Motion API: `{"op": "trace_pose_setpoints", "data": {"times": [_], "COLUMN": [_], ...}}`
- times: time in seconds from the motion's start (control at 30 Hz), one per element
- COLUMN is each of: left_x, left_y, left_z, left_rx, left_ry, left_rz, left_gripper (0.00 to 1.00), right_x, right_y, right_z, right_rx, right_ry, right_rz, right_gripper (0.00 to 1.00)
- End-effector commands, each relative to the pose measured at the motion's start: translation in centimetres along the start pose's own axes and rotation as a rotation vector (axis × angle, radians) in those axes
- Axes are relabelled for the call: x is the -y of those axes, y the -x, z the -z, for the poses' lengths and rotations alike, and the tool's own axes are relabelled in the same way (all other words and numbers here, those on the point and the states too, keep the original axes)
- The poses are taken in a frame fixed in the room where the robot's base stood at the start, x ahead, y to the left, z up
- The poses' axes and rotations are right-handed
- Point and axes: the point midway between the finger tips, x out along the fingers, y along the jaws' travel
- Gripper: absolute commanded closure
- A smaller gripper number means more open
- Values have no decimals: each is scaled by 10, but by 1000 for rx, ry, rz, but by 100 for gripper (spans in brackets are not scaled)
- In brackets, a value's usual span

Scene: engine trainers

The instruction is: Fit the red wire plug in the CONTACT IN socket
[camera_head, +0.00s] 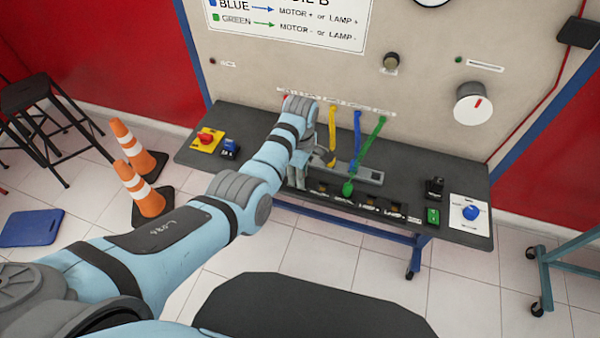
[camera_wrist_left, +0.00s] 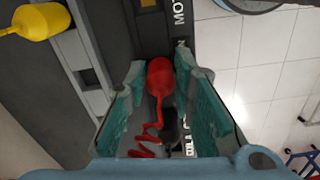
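My left gripper (camera_head: 298,180) is over the left part of the dark bench shelf, near the front row of sockets. In the left wrist view the red wire plug (camera_wrist_left: 160,77) is between the fingertips (camera_wrist_left: 161,72), which look in contact with both of its sides. Its red wire (camera_wrist_left: 147,135) curls back toward the palm. In the head view the plug is hidden by the arm and gripper. Several labelled sockets (camera_head: 368,203) line the shelf's front; their labels are too small to read surely, and I cannot tell which is CONTACT IN. My right gripper is not in view.
Yellow (camera_head: 332,135), blue (camera_head: 357,135) and green (camera_head: 370,155) wires hang from the panel to the right of my gripper. A yellow box with a red button (camera_head: 207,140) stands at the shelf's left. Cones (camera_head: 145,190) and a stool (camera_head: 35,100) are further left.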

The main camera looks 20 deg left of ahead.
Motion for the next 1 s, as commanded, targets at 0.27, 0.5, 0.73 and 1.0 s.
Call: {"op": "trace_pose_setpoints", "data": {"times": [0.27,0.5,0.73,1.0], "left_x": [0,0,0,0], "left_y": [1,23,48,56], "left_z": [0,0,0,0], "left_rx": [0,0,-1,0], "left_ry": [0,0,0,0], "left_rz": [0,-1,-1,0], "left_gripper": [71,71,71,71], "right_x": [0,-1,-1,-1], "right_y": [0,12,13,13], "right_z": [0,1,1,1], "right_rx": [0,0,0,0], "right_ry": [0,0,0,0], "right_rz": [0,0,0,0], "right_gripper": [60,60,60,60]}}
